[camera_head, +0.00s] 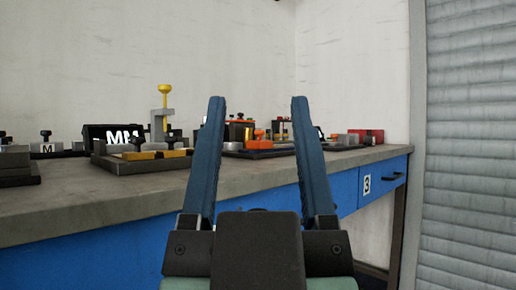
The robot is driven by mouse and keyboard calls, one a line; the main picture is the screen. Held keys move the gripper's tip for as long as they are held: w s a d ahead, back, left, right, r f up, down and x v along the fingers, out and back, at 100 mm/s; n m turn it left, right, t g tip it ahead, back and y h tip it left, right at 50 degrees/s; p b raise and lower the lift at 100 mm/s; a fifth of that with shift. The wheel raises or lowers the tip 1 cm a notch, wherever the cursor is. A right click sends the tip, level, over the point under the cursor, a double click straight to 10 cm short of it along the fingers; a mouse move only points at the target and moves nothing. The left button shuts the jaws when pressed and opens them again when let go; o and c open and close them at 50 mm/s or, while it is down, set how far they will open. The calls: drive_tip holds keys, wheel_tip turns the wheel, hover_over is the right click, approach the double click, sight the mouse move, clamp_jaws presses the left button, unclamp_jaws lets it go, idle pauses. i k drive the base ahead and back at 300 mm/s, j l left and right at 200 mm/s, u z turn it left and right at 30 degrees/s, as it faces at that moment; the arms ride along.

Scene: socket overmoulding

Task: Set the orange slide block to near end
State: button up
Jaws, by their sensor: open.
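My gripper (258,98) is open and empty, with its two blue fingers pointing up and forward in front of the bench. Between the fingers, farther back, a small orange block with a knob (260,135) sits on a dark base (262,145); it looks like the slide block, but its position along its track is too small to tell. A finger hides part of this fixture. To the left, a grey fixture (125,165) carries yellow-orange blocks (172,153) and a yellow-topped post (165,90).
The grey bench top (60,205) has free room along its front edge, above a blue front with a drawer marked 3 (383,176). A black box marked MM (105,135) stands at the left. A red block (371,136) stands at the right, near a grey shutter (470,130).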

sight(260, 144)
drive_tip(key=i+l+u, duration=0.25)
drive_tip(key=i+l, duration=0.15)
drive_tip(key=i+l+u, duration=0.2)
drive_tip(key=i+l, duration=0.2)
drive_tip(key=l, duration=0.15)
